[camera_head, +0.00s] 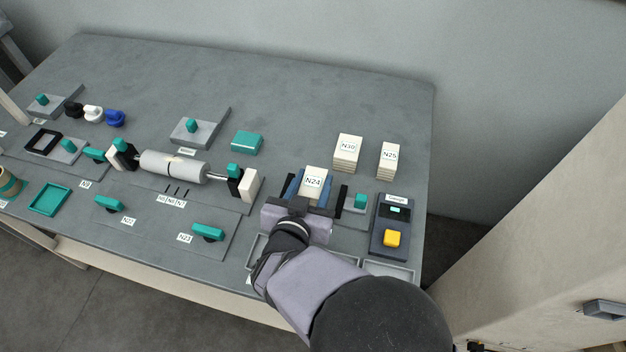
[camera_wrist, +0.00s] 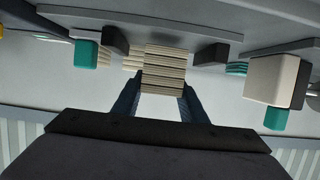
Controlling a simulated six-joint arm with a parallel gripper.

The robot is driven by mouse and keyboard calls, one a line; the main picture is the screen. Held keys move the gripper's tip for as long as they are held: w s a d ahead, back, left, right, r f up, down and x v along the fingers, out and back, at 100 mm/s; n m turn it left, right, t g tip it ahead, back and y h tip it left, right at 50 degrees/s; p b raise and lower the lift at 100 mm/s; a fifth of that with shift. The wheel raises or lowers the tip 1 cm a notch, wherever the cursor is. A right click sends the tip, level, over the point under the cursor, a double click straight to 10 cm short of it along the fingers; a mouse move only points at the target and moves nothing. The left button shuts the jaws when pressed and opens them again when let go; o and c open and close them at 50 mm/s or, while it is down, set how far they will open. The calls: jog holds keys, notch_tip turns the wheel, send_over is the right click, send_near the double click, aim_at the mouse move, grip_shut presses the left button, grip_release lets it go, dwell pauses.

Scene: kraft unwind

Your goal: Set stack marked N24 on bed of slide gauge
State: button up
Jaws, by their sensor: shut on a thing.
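The cream layered stack marked N24 (camera_head: 313,181) is held between the two blue fingers of my gripper (camera_head: 310,190), with its label facing up. In the wrist view the stack (camera_wrist: 165,68) shows its layered edge between the fingertips (camera_wrist: 163,92). The slide gauge (camera_head: 353,211) is a grey plate with a black upright and a teal block. Its grey edge (camera_wrist: 135,26) passes behind the stack in the wrist view, with dark blocks on both sides. My gripper hides part of the bed. I cannot tell whether the stack touches it.
The stacks marked N30 (camera_head: 347,152) and N25 (camera_head: 389,160) stand behind and to the right. A dark device with a yellow button (camera_head: 392,239) is right of the gauge. A roller (camera_head: 173,165) lies to the left. The back of the table is clear.

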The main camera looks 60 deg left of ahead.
jog(key=shift+f+b, duration=0.35)
jog(key=shift+f, duration=0.35)
dwell(0.8)
jog(key=o, duration=1.6)
jog(key=shift+r, duration=0.1)
notch_tip(320, 180, up, 8)
jog(key=p, duration=0.7)
jog(key=shift+p, duration=0.4)
